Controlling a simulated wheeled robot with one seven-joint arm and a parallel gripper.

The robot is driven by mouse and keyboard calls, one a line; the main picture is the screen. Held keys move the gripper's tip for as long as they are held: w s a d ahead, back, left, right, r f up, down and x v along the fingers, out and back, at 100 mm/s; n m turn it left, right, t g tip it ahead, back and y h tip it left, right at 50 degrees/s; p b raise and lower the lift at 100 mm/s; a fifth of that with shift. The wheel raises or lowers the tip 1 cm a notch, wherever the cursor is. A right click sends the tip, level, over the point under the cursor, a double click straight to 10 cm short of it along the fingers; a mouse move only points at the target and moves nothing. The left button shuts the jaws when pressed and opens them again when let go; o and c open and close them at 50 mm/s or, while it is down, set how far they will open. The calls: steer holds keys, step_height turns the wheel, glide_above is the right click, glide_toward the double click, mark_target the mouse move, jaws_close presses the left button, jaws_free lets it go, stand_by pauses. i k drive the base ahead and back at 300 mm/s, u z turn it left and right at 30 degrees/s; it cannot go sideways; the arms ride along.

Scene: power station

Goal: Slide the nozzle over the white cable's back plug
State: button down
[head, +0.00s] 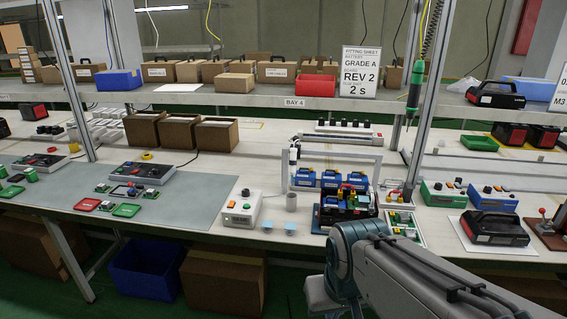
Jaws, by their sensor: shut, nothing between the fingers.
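I cannot make out a nozzle or a white cable with a back plug at this size. A black battery unit (345,213) with yellow, red and blue parts on top stands at the front of the bench, below a white frame holding several blue modules (331,180). My arm crosses the lower right, in front of the bench. My gripper's fingers do not show.
A white control box (241,208) and two small light-blue pieces (290,228) are at the bench's front edge. A parts tray (405,228) lies right of the battery unit. A black battery (495,229) stands farther right. A shelf (300,103) with boxes spans above.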

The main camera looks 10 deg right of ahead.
mark_target(294, 159)
steer(key=z, duration=0.6)
steer(key=i, duration=1.45)
steer(key=u, duration=0.75)
